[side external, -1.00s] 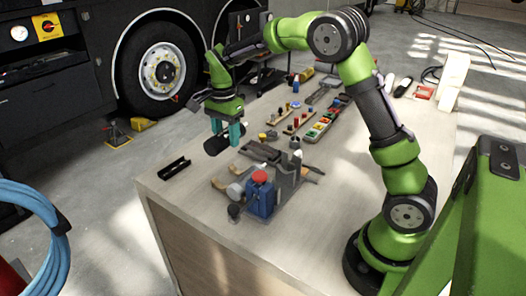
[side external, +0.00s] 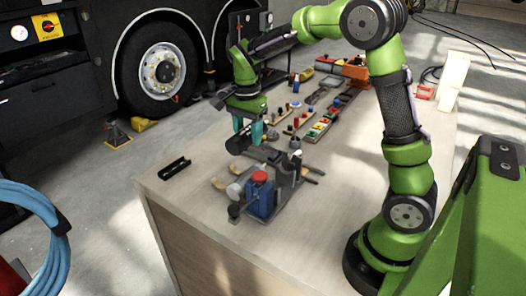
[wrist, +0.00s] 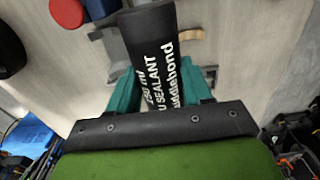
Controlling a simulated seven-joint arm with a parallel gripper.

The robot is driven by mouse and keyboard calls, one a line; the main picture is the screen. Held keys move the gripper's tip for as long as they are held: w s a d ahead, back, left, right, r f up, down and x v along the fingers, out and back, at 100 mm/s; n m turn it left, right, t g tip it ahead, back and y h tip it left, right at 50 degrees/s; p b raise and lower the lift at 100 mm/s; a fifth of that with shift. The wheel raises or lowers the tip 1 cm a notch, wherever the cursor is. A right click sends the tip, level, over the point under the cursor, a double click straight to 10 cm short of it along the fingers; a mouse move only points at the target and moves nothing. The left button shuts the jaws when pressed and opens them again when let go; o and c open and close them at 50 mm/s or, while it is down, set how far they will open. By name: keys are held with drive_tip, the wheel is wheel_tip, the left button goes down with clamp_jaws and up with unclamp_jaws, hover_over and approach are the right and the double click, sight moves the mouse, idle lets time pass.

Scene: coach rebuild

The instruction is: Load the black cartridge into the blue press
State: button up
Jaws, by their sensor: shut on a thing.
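The black cartridge (side external: 238,143) is held in my gripper (side external: 249,133) above the table, lying roughly level. In the wrist view the cartridge (wrist: 155,60) shows white sealant lettering between the teal fingers (wrist: 163,90). The blue press (side external: 262,196) with a red knob (side external: 260,176) stands near the table's front edge, just below and in front of my gripper. The cartridge is apart from the press. In the wrist view part of the blue press (wrist: 100,8) and its red knob (wrist: 67,12) show at the top left.
A black open holder (side external: 174,168) lies at the table's left edge. Wooden strips with coloured pieces (side external: 318,130) lie behind the press. A grey metal fixture (side external: 287,178) stands beside the press.

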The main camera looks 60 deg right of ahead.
drive_tip(key=s+d+f, duration=0.1)
drive_tip(key=s+f, duration=0.6)
drive_tip(key=s, duration=0.2)
drive_tip(key=shift+d+f, duration=0.15)
drive_tip(key=shift+f, duration=1)
idle(2.7)
drive_tip(key=o, duration=1.7)
drive_tip(key=shift+r, duration=0.1)
drive_tip(key=shift+r, duration=2.95)
